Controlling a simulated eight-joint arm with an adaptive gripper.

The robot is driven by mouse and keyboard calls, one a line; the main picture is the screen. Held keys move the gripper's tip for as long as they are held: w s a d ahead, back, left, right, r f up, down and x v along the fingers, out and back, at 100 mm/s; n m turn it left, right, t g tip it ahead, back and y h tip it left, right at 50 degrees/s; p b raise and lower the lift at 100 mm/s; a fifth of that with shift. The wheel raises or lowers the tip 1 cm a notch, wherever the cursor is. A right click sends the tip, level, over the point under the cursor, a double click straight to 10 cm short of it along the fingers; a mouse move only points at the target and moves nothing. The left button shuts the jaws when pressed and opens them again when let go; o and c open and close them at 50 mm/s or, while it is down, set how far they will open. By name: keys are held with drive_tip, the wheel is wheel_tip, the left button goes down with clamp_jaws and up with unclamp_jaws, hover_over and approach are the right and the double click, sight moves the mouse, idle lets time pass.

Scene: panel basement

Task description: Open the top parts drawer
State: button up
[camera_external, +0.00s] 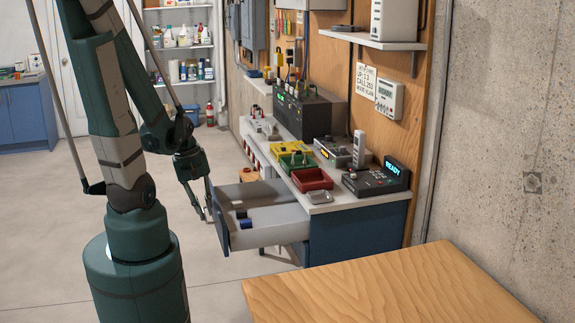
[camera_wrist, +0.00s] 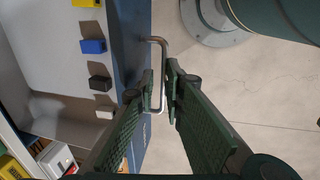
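The top parts drawer (camera_external: 275,229) is pulled well out of the blue bench cabinet (camera_external: 357,235), its grey inside showing. Its blue front (camera_external: 222,220) faces left in the external view. The wrist view shows the drawer's inside (camera_wrist: 30,55), with yellow, blue, black and white blocks in it. The metal bar handle (camera_wrist: 158,41) stands out from the blue front. My gripper (camera_wrist: 161,82) has one finger on each side of the bar, close together, and appears shut on it. In the external view my gripper (camera_external: 208,214) is at the drawer front, its fingertips small and hard to make out.
The bench top carries a red tray (camera_external: 312,180), a green tray (camera_external: 297,162) and a black device reading READY (camera_external: 377,180). A wooden table (camera_external: 390,290) is in the foreground. The floor (camera_external: 60,230) left of the drawer is open.

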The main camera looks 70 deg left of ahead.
drive_tip(key=shift+r, duration=0.15)
wheel_tip(320, 180, up, 11)
drive_tip(key=s, duration=0.2)
idle(1.6)
drive_tip(key=shift+s, duration=0.1)
drive_tip(key=shift+r, duration=0.1)
idle(0.5)
drive_tip(key=w+d+r+m+t+y, duration=0.1)
drive_tip(key=w+d+r+m, duration=0.3)
drive_tip(key=w, duration=0.3)
drive_tip(key=w+d+r+m+t, duration=0.1)
drive_tip(key=w+d+r+m, duration=0.15)
drive_tip(key=w+m, duration=0.35)
drive_tip(key=w+d+r+m+t, duration=0.1)
drive_tip(key=w+d+r+m, duration=0.2)
drive_tip(key=d, duration=0.4)
drive_tip(key=w+d+r+m+t+h, duration=0.1)
drive_tip(key=w+d+r+m+t, duration=0.1)
drive_tip(key=w+d+m, duration=0.3)
drive_tip(key=shift+w+d+r, duration=0.15)
drive_tip(key=shift+d+r, duration=0.4)
drive_tip(key=shift+d, duration=0.35)
